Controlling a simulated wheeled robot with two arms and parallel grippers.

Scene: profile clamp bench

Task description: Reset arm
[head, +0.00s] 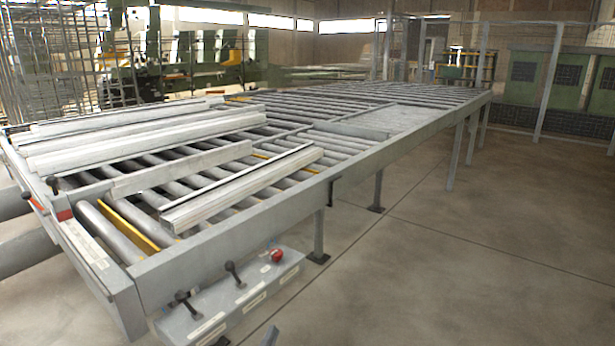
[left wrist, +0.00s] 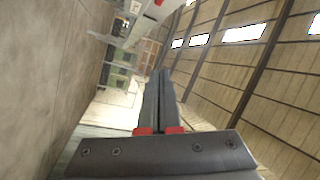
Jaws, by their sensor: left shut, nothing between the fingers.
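My left gripper (left wrist: 160,76) shows in the left wrist view, with its two dark fingers closed together and nothing between them. Red parts sit at the base of the fingers, above a dark palm plate. It points across open space and touches nothing that I can see. In the head view, a small grey tip (head: 271,336) shows at the bottom edge; I cannot tell what it belongs to. My right gripper is in neither view.
A long roller table (head: 220,243) fills the head view's left and middle. Light metal profiles (head: 240,187) lie on it. A control box (head: 240,300) with black levers and a red button (head: 277,256) is on its near side. The floor (head: 440,260) at right is clear.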

